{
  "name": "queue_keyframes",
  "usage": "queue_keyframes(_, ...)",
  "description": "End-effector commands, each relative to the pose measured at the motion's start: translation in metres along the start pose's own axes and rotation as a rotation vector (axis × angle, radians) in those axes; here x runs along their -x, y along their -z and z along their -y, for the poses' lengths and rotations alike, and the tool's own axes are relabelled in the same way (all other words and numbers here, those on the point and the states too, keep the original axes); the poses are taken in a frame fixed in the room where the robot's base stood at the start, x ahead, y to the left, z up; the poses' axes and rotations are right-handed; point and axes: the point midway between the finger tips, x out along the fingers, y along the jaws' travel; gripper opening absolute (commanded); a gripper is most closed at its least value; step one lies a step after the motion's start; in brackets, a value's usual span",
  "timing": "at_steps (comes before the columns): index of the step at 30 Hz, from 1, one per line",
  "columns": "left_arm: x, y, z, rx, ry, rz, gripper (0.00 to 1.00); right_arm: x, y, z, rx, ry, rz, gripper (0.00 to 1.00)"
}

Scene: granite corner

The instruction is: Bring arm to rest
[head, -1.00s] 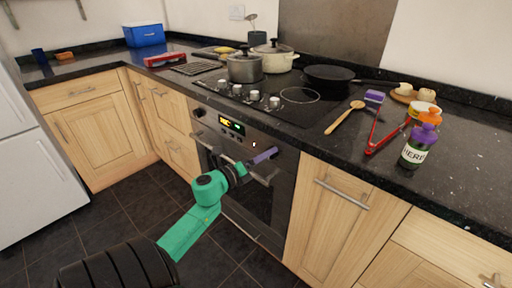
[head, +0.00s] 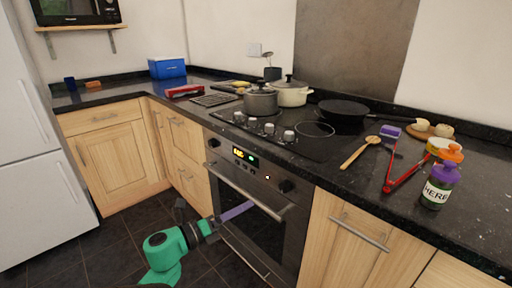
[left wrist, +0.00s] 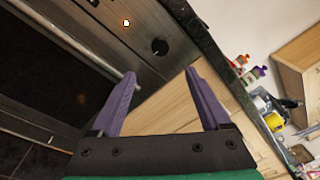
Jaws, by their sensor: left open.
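My left arm is green, and its gripper (head: 236,211) is low in front of the oven (head: 255,215) in the head view. In the left wrist view its two purple fingers (left wrist: 165,100) are spread apart with nothing between them. Past the fingers, that view shows the oven front (left wrist: 75,55) with its handle and a knob, and a wooden cabinet door (left wrist: 172,100). The gripper appears close to the oven front; whether it touches is unclear. My right gripper does not show.
The dark counter (head: 480,200) holds a hob with pots (head: 262,102), a pan (head: 343,111), red tongs (head: 405,175), a wooden spoon (head: 357,153) and a labelled bottle (head: 438,187). A blue box (head: 167,68) stands in the corner. Floor (head: 105,240) is clear left of the arm.

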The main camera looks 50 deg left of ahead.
Motion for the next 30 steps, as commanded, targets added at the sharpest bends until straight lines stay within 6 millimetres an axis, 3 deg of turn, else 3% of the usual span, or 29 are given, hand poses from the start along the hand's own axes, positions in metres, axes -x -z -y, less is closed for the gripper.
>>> queue_keyframes(7, 0.0, 0.0, 0.0, 0.001, -0.001, 0.0, 0.8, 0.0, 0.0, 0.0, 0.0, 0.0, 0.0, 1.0)
queue_keyframes(9, -0.001, 0.002, -0.008, 0.034, -0.014, 0.008, 0.8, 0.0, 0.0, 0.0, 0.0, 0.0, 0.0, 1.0)
queue_keyframes(11, -0.001, 0.007, -0.029, 0.124, -0.046, 0.028, 0.8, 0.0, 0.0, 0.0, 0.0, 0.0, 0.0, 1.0)
queue_keyframes(14, -0.002, 0.035, -0.091, 0.4, -0.156, 0.087, 0.8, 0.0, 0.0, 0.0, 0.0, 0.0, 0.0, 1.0)
queue_keyframes(17, 0.004, 0.091, -0.166, 0.744, -0.318, 0.156, 0.8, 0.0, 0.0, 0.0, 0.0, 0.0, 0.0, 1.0)
queue_keyframes(18, 0.009, 0.119, -0.192, 0.869, -0.389, 0.18, 0.8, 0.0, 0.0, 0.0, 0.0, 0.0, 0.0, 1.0)
queue_keyframes(20, 0.019, 0.164, -0.226, 1.042, -0.502, 0.215, 0.8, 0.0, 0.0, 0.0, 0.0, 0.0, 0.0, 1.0)
queue_keyframes(21, 0.028, 0.196, -0.246, 1.148, -0.581, 0.238, 0.8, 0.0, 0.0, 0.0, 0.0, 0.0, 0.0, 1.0)
queue_keyframes(25, 0.067, 0.296, -0.291, 1.421, -0.852, 0.318, 0.8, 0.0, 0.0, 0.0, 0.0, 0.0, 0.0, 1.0)
queue_keyframes(27, 0.091, 0.342, -0.304, 1.519, -0.992, 0.363, 0.8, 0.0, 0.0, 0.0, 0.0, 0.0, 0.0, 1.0)
queue_keyframes(30, 0.128, 0.395, -0.315, 1.61, -1.179, 0.432, 0.8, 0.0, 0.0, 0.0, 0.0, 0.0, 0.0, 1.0)
